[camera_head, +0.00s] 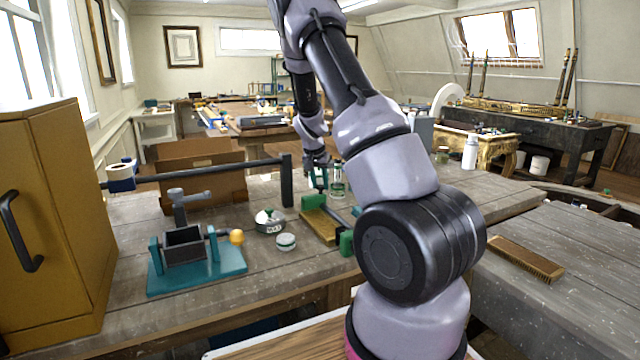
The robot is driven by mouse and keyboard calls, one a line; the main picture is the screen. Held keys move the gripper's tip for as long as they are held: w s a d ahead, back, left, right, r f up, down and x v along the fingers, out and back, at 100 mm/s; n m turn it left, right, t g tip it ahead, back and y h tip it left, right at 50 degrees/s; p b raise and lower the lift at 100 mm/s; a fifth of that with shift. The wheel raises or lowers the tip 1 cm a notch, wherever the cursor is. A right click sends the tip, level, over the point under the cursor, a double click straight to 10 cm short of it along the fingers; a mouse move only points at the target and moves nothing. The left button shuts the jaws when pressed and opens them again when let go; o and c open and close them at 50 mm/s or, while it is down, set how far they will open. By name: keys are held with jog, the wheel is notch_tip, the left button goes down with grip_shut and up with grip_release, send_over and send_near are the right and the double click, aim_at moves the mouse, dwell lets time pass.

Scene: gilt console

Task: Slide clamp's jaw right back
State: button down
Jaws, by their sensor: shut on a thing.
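My gripper (318,178) is at the far side of the bench, low near its surface, partly hidden by my own arm. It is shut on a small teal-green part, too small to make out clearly. A long dark bar with an upright dark block (287,180) at its right end looks like a bar clamp; the block stands just left of my gripper. Which part is the clamp's sliding jaw I cannot tell. A teal-based fixture (198,277) with a dark box and an orange knob stands at the front left.
A tan board (320,226) with green blocks lies in front of my gripper. A green jar (338,182) stands close right of it. A round tin (269,221) and small jar (286,242) stand nearby. A yellow cabinet (60,220) bounds the left; a brush (526,259) lies right.

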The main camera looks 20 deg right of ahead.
dwell(0.3)
jog(key=shift+w+r, duration=0.1)
jog(key=shift+w, duration=0.75)
jog(key=c, duration=0.5)
grip_release()
jog(key=shift+w, duration=0.1)
jog(key=v, duration=1)
jog(key=shift+s+a+r, duration=0.15)
jog(key=shift+s+r, duration=0.1)
jog(key=shift+r, duration=0.05)
